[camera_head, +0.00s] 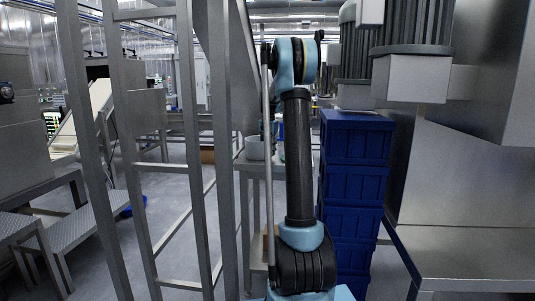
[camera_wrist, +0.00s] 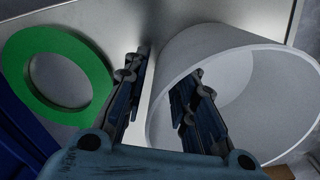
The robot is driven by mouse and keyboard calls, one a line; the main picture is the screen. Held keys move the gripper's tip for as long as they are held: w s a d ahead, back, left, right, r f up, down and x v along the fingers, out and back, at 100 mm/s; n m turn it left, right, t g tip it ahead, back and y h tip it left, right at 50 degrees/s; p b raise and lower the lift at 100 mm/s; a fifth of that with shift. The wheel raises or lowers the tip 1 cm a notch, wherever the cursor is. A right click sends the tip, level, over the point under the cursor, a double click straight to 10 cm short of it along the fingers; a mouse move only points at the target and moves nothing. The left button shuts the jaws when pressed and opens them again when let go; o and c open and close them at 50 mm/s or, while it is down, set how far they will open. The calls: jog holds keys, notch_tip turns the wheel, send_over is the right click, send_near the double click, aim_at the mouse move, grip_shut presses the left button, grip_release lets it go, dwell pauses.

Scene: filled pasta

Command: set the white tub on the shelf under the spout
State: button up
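The white tub (camera_head: 254,148) stands on a small metal table (camera_head: 250,168) behind my arm in the head view. In the wrist view the tub (camera_wrist: 215,45) fills the right side, with its round mouth facing the camera. My gripper (camera_wrist: 163,74) is open across the tub's near wall. Its right finger is in front of or inside the mouth, and its left finger is outside the wall. I cannot tell whether either finger touches the tub. My arm hides most of the gripper in the head view. I cannot clearly make out the spout.
A green ring (camera_wrist: 58,68) lies on the metal surface left of my gripper. Blue crates (camera_head: 355,185) are stacked right of my arm. A metal frame (camera_head: 222,150) with upright posts stands close on the left. A steel machine (camera_head: 450,180) fills the right side.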

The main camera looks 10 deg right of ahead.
jog(key=shift+f, duration=0.2)
notch_tip(320, 180, up, 18)
jog(key=shift+w+a+f, duration=0.2)
jog(key=shift+w+f, duration=0.05)
jog(key=shift+w, duration=0.1)
jog(key=shift+s, duration=0.1)
